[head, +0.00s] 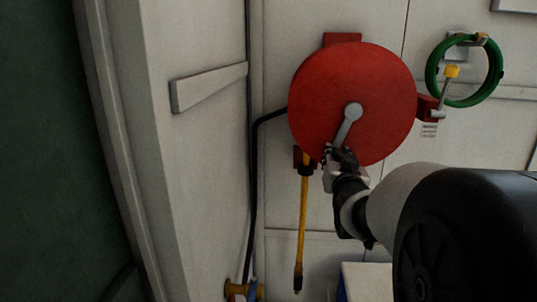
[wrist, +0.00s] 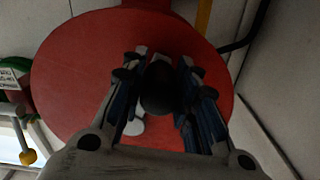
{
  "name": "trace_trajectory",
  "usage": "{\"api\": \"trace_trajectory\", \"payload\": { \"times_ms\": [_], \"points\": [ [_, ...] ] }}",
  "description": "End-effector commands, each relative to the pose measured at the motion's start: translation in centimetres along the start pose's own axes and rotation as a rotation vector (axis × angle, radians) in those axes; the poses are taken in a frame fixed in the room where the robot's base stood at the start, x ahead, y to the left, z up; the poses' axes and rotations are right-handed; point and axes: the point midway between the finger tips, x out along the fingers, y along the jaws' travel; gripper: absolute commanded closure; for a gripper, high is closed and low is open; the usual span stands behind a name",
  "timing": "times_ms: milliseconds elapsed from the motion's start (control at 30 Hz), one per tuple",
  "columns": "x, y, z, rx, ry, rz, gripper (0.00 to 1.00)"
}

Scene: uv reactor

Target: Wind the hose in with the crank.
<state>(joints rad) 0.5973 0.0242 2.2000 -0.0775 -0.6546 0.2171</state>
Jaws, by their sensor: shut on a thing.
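The red hose reel (head: 325,85) is a round disc mounted on the white wall. Its grey crank (head: 351,118) runs from the hub down and slightly left. My gripper (head: 335,155) is at the crank's lower end, in front of the reel's lower edge. In the wrist view my gripper (wrist: 160,90) is shut on the dark rounded crank knob (wrist: 157,88), with a finger on each side. The red reel (wrist: 75,60) fills the background there. The yellow hose (head: 303,215) hangs straight down below the reel, with a dark nozzle (head: 298,278) at its end.
A green ring (head: 432,70) and a yellow-knobbed lever (head: 451,72) are right of the reel. A black pipe (head: 254,190) runs down its left side to a yellow fitting (head: 236,288). A white door (head: 195,150) with a bar stands at left.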

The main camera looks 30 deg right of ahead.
Motion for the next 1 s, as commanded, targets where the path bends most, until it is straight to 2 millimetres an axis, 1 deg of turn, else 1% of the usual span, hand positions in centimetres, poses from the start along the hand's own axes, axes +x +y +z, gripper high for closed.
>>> {"api": "trace_trajectory", "payload": {
  "times_ms": [33, 233, 567, 1000],
  "points": [
    [0.00, 0.00, -0.02, 0.000, 0.000, 0.000, 0.86],
    [0.00, 0.00, -0.03, 0.000, 0.001, 0.000, 1.00],
    [0.01, -0.02, -0.04, 0.001, 0.001, 0.000, 1.00],
    [0.01, -0.68, -0.19, 0.046, 0.003, -0.004, 1.00]
  ]
}}
